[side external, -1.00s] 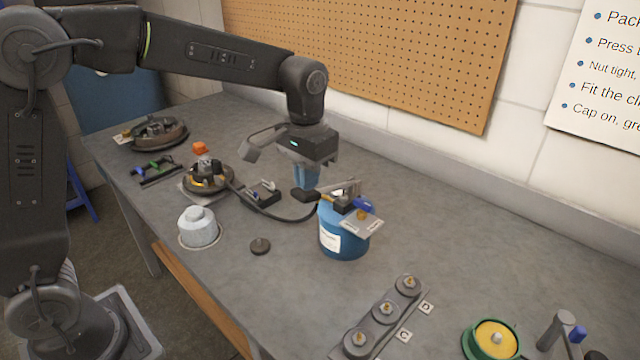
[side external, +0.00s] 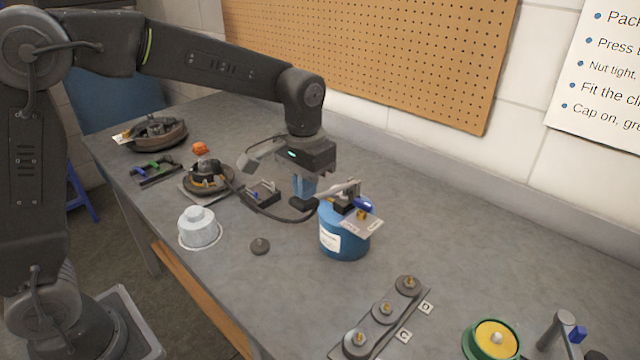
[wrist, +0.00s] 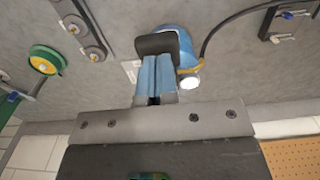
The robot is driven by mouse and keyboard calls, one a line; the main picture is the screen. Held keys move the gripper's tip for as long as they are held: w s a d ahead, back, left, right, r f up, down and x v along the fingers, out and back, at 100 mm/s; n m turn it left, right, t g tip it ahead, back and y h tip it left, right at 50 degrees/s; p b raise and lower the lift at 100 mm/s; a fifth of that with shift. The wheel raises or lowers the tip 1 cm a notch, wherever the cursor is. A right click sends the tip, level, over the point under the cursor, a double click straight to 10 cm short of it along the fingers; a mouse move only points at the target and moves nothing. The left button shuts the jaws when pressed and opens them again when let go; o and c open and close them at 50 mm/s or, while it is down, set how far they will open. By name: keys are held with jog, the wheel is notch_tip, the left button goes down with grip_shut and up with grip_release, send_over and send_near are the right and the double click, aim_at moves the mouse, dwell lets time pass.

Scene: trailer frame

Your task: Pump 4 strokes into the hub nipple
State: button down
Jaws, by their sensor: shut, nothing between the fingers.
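The blue grease pump (side external: 345,240) stands upright on the bench with a metal lever (side external: 346,188) on top. A dark pad (side external: 303,203) sits at the lever's left end, beside the pump; it also shows in the wrist view (wrist: 157,43). My gripper (side external: 303,196) is shut, with blue fingertips pointing down onto this pad; they appear to touch it. The fingers show side by side in the wrist view (wrist: 155,80). A black hose (side external: 268,213) runs from the pump to the hub (side external: 208,178). The nipple itself is too small to make out.
A small black holder (side external: 262,194) stands behind the hose. A strip with posts (side external: 382,315) and a green-yellow reel (side external: 493,340) are in front. Bench right of the pump is clear.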

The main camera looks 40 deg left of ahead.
jog(key=shift+s+f, duration=0.1)
jog(key=shift+f, duration=0.2)
jog(key=shift+s+f, duration=0.2)
jog(key=shift+f, duration=1)
